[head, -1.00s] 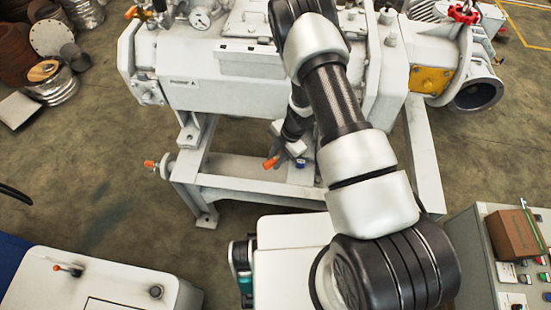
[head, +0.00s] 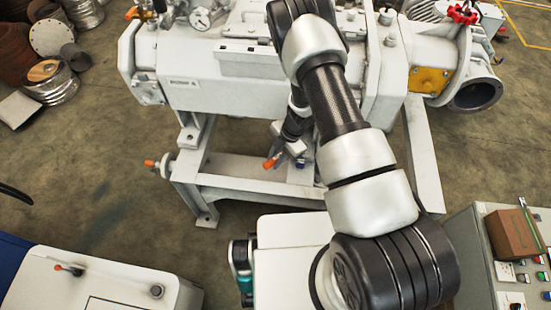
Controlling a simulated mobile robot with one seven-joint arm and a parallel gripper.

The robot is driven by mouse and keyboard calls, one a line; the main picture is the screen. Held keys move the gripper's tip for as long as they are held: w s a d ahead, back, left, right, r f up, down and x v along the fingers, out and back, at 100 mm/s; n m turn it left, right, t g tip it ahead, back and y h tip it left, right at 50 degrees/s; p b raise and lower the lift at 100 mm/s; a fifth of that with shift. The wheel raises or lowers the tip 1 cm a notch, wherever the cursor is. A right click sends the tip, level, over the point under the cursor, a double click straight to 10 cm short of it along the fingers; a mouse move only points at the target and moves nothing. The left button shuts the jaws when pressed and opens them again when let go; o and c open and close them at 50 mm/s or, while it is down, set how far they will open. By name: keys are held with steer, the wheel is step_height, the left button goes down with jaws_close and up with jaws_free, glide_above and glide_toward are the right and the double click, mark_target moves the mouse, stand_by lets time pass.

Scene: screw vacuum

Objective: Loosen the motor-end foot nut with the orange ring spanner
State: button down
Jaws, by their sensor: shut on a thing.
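My gripper (head: 288,153) is low beside the pump frame, under the pump body, and is partly hidden by my arm. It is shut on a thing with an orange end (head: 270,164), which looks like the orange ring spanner. The spanner's ring and the motor-end foot nut cannot be made out, so I cannot tell whether the ring is on the nut. The white pump (head: 205,88) stands on its white steel frame (head: 235,188).
An orange-tipped valve (head: 156,165) sticks out from the frame's left end. A control panel with a brown box (head: 516,235) is at the lower right. A white cabinet (head: 100,285) stands at the lower left. Ducts and drums (head: 55,80) lie at the upper left. Floor at left is clear.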

steer(key=shift+f+b, duration=0.45)
steer(key=shift+f, duration=0.35)
steer(key=shift+s+d, duration=0.1)
steer(key=r+n+p, duration=0.1)
steer(key=s+d+r+n+p, duration=0.1)
steer(key=r+p, duration=0.1)
steer(key=s+r+p, duration=0.1)
steer(key=r+p, duration=0.1)
steer(key=shift+d+r+n+g, duration=0.1)
steer(key=shift+d+n+g, duration=0.3)
stand_by(1.0)
stand_by(0.5)
